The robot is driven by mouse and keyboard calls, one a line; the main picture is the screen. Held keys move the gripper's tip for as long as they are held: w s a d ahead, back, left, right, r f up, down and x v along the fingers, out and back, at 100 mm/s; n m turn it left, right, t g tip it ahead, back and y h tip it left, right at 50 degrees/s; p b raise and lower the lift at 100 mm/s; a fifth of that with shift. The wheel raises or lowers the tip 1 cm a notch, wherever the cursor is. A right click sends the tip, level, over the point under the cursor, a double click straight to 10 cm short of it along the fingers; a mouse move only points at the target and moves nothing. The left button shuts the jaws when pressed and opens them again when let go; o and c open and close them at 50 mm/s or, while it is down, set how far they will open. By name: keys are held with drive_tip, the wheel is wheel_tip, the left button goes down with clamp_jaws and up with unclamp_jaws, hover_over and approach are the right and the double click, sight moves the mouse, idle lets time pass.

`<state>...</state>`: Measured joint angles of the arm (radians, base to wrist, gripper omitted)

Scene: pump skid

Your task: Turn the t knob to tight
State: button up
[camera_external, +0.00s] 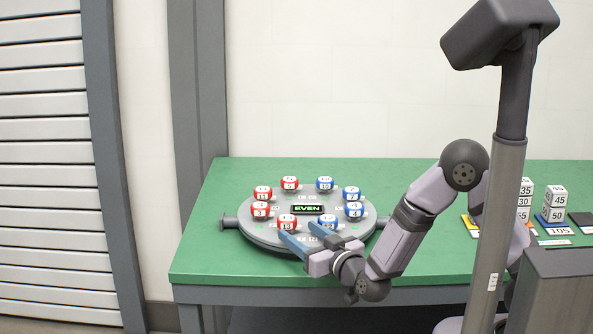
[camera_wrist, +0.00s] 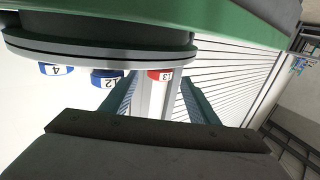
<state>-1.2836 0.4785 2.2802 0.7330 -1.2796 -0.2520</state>
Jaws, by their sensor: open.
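I cannot make out a T knob or a "tight" mark in either view. A round grey turntable (camera_external: 262,236) stands on the green table, with red and blue numbered balls around its rim and a display (camera_external: 307,209) reading EVEN. A dark peg (camera_external: 230,222) sticks out at its left side. My gripper (camera_external: 299,232) is open and empty at the turntable's near edge. A red ball marked 13 (camera_external: 287,222) is just beyond the fingertips. In the wrist view the red ball (camera_wrist: 159,75) appears between the two fingers (camera_wrist: 158,95). A blue ball (camera_wrist: 108,80) is left of it.
The green table (camera_external: 208,262) has free room left of the turntable. White number blocks (camera_external: 555,205) stand on coloured bases at the right, partly behind my arm. A grey post (camera_external: 197,100) and slatted shutter (camera_external: 45,150) are at the left.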

sight(283, 228)
drive_tip(key=shift+p+x, duration=0.4)
drive_tip(key=shift+x, duration=2.95)
drive_tip(key=c, duration=1.1)
drive_tip(key=shift+o, duration=0.3)
drive_tip(key=shift+a+m+t+h, duration=0.1)
drive_tip(key=shift+m+t+h, duration=0.3)
drive_tip(key=shift+m+h, duration=0.15)
drive_tip(key=m+t+h, duration=0.1)
drive_tip(key=m+h, duration=0.1)
drive_tip(key=h, duration=0.1)
drive_tip(key=m+t+h+p, duration=0.1)
drive_tip(key=m+h, duration=0.1)
drive_tip(key=h, duration=0.1)
drive_tip(key=shift+f+m+h+b, duration=0.1)
drive_tip(key=shift+m+h+b, duration=0.1)
drive_tip(key=shift+m+h, duration=1.3)
drive_tip(key=shift+m+h+b, duration=0.2)
drive_tip(key=shift+m+h, duration=0.55)
drive_tip(key=shift+h, duration=1.4)
drive_tip(key=shift+m+g+h+b, duration=0.3)
drive_tip(key=shift+m+g+h, duration=0.15)
drive_tip(key=shift+h, duration=0.25)
